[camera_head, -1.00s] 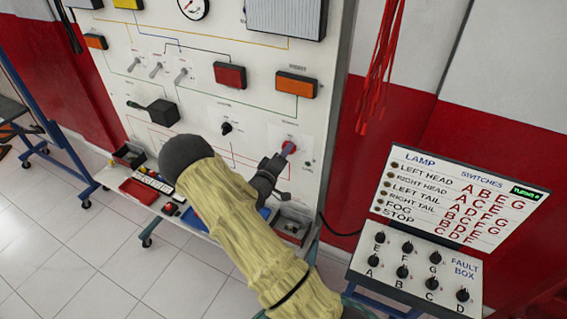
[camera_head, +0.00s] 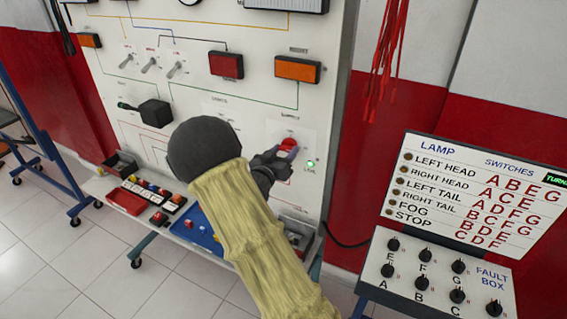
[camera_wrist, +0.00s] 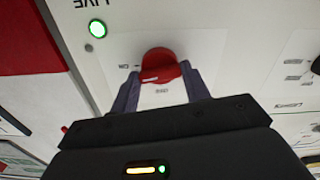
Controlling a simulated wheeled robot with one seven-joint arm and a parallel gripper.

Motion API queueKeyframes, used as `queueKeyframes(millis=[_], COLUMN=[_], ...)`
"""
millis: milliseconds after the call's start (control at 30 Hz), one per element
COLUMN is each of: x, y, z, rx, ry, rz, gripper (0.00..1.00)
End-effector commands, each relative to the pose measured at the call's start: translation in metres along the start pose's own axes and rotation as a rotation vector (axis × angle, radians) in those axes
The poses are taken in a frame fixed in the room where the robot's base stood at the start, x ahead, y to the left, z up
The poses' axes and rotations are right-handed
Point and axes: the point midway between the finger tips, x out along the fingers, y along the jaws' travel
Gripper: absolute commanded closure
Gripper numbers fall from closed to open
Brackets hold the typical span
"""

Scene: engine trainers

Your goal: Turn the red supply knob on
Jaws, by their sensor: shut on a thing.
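The red supply knob (camera_head: 288,144) sits on the white trainer panel, low on its right side. In the wrist view the red knob (camera_wrist: 160,63) is between my two finger pads, its pale mark toward the left, where an ON label is printed. My gripper (camera_head: 282,155) is shut on the knob; it also shows in the wrist view (camera_wrist: 164,82). The LIVE lamp (camera_head: 311,164) beside the knob glows green, and the lit lamp (camera_wrist: 97,28) is clear in the wrist view. My forearm hides part of the panel left of the knob.
A red lamp (camera_head: 226,65) and an orange lamp (camera_head: 298,69) are above the knob. A fault box (camera_head: 436,285) with several black knobs stands at the right. A shelf with a blue tray (camera_head: 197,232) and small parts is below the panel. Red leads (camera_head: 382,50) hang at the right.

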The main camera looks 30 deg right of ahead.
Motion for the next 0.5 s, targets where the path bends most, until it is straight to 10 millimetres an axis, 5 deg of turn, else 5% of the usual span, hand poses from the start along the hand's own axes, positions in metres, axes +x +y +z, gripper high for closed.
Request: queueKeyframes(millis=[500], x=[-0.0013], y=[-0.0011], z=[0.0042], rx=[0.197], ry=[-0.01], rz=[-0.002], gripper=[0.76])
